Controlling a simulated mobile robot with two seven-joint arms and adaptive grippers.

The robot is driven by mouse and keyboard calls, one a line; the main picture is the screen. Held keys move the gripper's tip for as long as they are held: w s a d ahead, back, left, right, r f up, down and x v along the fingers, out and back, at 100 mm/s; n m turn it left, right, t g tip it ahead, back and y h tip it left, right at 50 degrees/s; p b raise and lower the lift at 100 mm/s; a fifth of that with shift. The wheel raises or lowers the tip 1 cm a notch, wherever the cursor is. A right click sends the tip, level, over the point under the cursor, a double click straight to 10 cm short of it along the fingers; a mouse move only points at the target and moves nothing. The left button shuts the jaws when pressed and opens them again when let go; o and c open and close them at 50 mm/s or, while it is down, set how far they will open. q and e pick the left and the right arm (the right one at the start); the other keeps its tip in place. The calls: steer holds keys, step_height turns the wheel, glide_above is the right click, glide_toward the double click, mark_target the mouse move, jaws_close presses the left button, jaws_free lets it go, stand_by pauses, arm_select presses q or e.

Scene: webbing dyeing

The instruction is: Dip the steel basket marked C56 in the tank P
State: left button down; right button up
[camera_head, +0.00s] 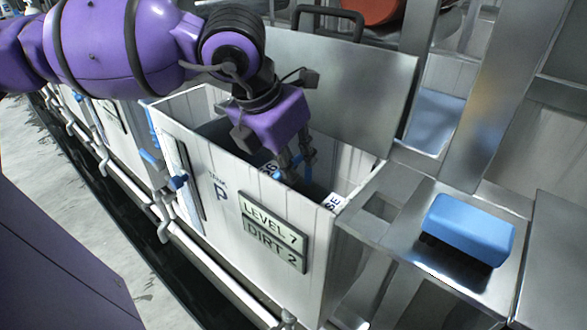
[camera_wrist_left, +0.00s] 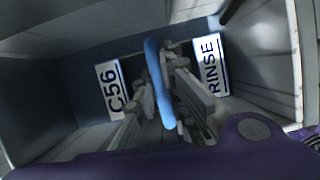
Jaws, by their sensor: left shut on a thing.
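Tank P (camera_head: 180,135) is a white open-topped tank with a blue P on its front wall. My left gripper (camera_head: 297,165) reaches down into its mouth from above. In the left wrist view its fingers (camera_wrist_left: 160,100) are shut on a blue handle (camera_wrist_left: 153,60). A white C56 plate (camera_wrist_left: 110,88) stands beside the handle; it shows partly in the head view (camera_head: 271,168). A white RINSE plate (camera_wrist_left: 209,62) is on the other side. The steel basket's body is mostly hidden; I cannot tell how deep it sits. My right gripper is not in view.
A LEVEL 7, DIRT 2 sign (camera_head: 273,232) is on the tank's front. A raised steel lid (camera_head: 350,85) stands behind the tank. Pipes (camera_head: 215,270) run along the tank's lower front.

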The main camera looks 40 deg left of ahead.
arm_select(q)
step_height(320, 180, up, 10)
steer(key=shift+f, duration=0.25)
step_height(320, 180, up, 12)
steer(key=p, duration=1)
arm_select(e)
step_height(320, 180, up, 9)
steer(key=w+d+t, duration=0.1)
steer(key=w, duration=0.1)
arm_select(q)
steer(key=shift+f, duration=0.2)
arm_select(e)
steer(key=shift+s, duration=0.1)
arm_select(q)
steer(key=shift+r, duration=0.1)
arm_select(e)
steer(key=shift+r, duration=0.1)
